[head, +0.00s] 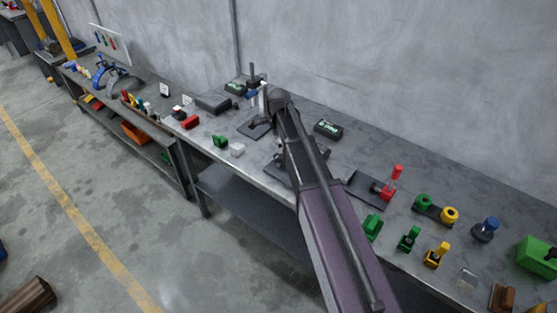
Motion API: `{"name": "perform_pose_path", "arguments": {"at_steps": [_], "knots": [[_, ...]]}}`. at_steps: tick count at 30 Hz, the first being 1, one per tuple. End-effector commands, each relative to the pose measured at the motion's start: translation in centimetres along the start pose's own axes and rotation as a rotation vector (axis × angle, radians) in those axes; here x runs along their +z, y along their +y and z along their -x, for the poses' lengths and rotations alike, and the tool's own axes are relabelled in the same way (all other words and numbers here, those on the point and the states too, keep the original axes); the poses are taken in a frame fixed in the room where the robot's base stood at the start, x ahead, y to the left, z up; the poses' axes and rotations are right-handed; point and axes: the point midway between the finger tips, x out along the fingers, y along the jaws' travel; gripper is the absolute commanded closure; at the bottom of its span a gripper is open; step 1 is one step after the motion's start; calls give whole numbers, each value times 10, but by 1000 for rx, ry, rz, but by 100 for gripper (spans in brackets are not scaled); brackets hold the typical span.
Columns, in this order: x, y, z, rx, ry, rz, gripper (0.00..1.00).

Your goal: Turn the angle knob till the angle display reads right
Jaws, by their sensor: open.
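My arm reaches from the bottom of the head view to the middle of the long grey workbench (375,152). My gripper (279,150) is partly hidden behind the arm, low over the bench. It is open, and I see nothing held in it. A dark display box with green digits (328,129) stands just right of the arm. A second dark box with green marks (236,88) stands at the back, left of the arm. The digits are too small to read, and I cannot tell which is the angle display. The angle knob cannot be made out; my arm may cover it.
Right of the arm stand a red lever (391,184) on a dark plate, green and yellow knobs (436,209), a blue knob (486,229) and a green box (537,257). Left are a green block (220,141) and a white block (237,150). A wall closes the back.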

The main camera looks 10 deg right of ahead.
Motion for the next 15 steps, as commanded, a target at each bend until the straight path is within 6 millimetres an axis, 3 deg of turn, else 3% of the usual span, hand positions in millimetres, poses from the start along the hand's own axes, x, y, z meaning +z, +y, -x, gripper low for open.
{"name": "perform_pose_path", "arguments": {"at_steps": [15], "knots": [[0, 0, -44, 0, 0, 0, 7]]}}
